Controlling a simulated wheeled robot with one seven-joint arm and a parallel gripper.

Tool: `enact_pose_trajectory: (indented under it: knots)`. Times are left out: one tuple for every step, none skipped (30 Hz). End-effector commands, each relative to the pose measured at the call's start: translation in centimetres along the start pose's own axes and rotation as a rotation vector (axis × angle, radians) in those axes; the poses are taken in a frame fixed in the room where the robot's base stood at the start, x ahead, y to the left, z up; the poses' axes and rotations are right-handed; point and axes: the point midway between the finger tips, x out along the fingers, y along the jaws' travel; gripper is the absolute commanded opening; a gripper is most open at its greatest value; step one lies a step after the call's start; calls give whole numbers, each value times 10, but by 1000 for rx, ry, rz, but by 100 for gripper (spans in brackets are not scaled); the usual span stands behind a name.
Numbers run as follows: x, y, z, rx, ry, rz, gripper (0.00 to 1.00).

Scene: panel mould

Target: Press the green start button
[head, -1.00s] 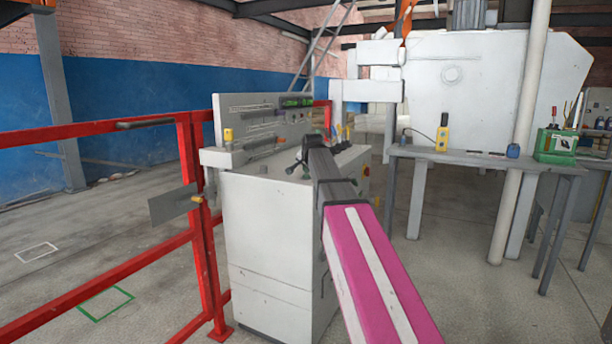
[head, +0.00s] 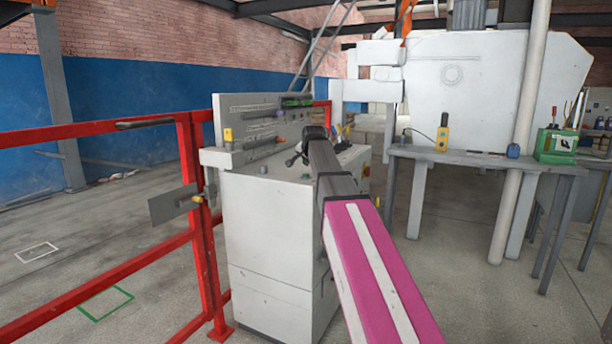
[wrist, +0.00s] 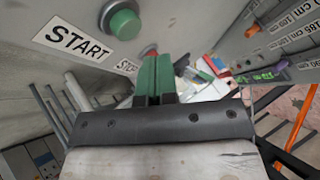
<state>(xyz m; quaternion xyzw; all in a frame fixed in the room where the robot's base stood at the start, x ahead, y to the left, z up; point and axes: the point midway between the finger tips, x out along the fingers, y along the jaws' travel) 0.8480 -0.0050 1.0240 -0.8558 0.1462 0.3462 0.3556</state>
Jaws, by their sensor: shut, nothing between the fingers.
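The green start button (wrist: 123,22) is a round knob in a grey collar near the top of the wrist view. A START label (wrist: 78,40) sits left of it on the grey panel. My gripper (wrist: 157,66) is shut and empty, its green fingers together. In the picture the fingertips are below and right of the green button, apart from it. Beside them a red button (wrist: 148,50) is partly hidden, with a partly covered STOP label (wrist: 126,67). In the head view my arm reaches over the white console (head: 265,240); I cannot make out the green button there.
The console's upright back panel (head: 262,118) carries scales and sliders. A red railing (head: 190,170) runs along its left side. A grey table (head: 470,158) with a yellow control box (head: 441,137) and a green box (head: 556,145) stands right. The floor between is clear.

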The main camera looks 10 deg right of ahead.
Motion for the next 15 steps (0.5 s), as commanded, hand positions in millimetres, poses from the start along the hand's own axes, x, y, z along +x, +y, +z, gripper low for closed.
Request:
enact_pose_trajectory:
  knots:
    - [-3,-3,-3,0,1,-1,0]
    - [-5,-4,-4,0,1,-1,0]
    - [-7,-6,-6,0,1,-1,0]
    - [-9,-7,-7,0,1,-1,0]
    - [-11,-8,-8,0,0,0,0]
    - [-13,-10,-10,0,0,0,0]
    - [-15,-12,-12,0,0,0,0]
    - [-17,-13,-13,0,0,0,0]
    - [-19,-15,-15,0,1,-1,0]
    - [-21,-16,-16,0,1,-1,0]
    - [-23,-17,-17,0,1,-1,0]
    - [-24,-18,-18,0,1,-1,0]
    - [-26,-19,-19,0,1,0,0]
    - [-26,-19,-19,0,0,0,0]
    - [-27,-20,-20,0,0,0,0]
